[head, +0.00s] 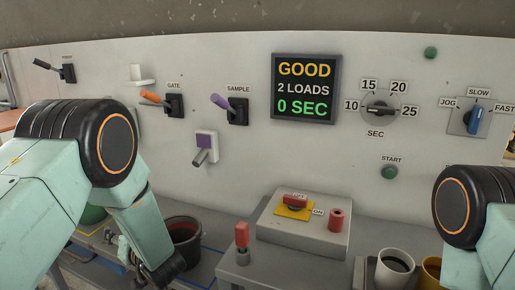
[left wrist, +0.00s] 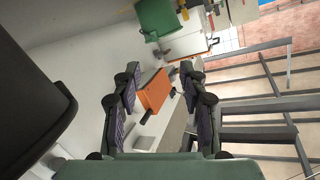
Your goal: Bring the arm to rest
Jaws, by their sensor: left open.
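My left arm (head: 60,180) comes in from the left, bent at a black joint with an orange ring. Its gripper (head: 160,272) hangs low in front of the panel, near a dark bucket with a red rim (head: 184,232). In the left wrist view the two fingers of the left gripper (left wrist: 160,70) stand apart, with nothing held between them. An orange box (left wrist: 153,91) shows beyond the fingers, apart from them. My right arm (head: 470,215) shows only in part at the right edge; its gripper is out of the picture.
The panel (head: 230,160) carries an orange gate lever (head: 150,97), a purple sample lever (head: 220,101) and a display (head: 305,88) reading GOOD, 2 LOADS, 0 SEC. Below are a grey switch box (head: 290,238), a small red-topped post (head: 242,235) and two cups (head: 395,262).

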